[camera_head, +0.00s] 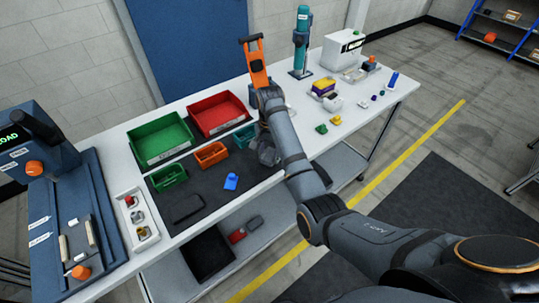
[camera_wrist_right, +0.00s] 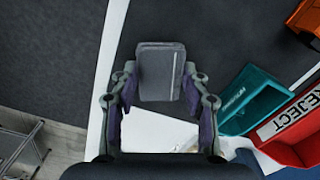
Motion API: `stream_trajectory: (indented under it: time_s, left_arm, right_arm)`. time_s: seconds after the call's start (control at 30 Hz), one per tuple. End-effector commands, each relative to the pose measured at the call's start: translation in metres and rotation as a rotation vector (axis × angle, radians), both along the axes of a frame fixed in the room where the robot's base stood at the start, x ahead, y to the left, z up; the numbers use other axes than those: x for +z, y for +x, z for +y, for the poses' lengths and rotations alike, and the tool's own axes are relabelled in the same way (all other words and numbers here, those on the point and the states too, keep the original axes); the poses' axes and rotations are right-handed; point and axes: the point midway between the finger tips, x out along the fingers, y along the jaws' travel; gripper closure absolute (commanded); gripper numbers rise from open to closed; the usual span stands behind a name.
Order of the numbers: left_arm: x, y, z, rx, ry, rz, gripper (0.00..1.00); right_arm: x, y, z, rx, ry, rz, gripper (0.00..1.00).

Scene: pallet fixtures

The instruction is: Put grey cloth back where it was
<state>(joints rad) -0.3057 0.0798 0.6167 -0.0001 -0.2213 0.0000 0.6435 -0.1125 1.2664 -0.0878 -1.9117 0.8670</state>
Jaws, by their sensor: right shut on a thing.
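The grey cloth (camera_wrist_right: 161,62) shows in the right wrist view as a small folded pad with a pale line near its right edge. My right gripper (camera_wrist_right: 158,88) is shut on it, one finger at each side. In the head view my right gripper (camera_head: 267,153) is low at the right end of the dark mat (camera_head: 205,183), beside the teal bin (camera_head: 243,136). The wrist view shows dark mat beyond the cloth; I cannot tell whether the cloth touches it. In the head view the cloth is not clear. My left gripper is not in view.
Green (camera_head: 160,143) and red (camera_head: 216,115) bins stand behind small green (camera_head: 168,176) and orange (camera_head: 211,154) bins. A blue item (camera_head: 231,182) and a dark flat piece (camera_head: 188,207) lie on the mat. An orange bracket (camera_head: 255,62) rises behind my right wrist.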

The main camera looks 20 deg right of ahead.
Motion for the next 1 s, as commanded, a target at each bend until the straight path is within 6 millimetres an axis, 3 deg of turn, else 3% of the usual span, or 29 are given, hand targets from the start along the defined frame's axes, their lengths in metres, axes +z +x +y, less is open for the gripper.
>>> stream_trajectory:
  time_s: [0.37,0.4,0.53,0.87,1.0]
  left_arm:
    - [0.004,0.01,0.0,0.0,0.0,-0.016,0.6]
    - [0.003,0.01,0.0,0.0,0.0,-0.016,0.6]
    - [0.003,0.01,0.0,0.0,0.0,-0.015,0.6]
    - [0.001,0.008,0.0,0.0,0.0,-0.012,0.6]
    - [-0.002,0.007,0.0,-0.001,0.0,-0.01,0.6]
  right_arm:
    - [-0.006,0.0,0.0,0.0,0.0,-0.001,0.83]
    - [-0.007,0.0,0.0,-0.001,0.0,-0.003,0.48]
    - [-0.007,0.0,0.0,-0.001,0.0,-0.003,0.31]
    - [-0.005,0.0,0.0,-0.001,0.0,-0.003,0.31]
    - [0.014,0.002,0.0,-0.001,0.0,-0.008,0.31]
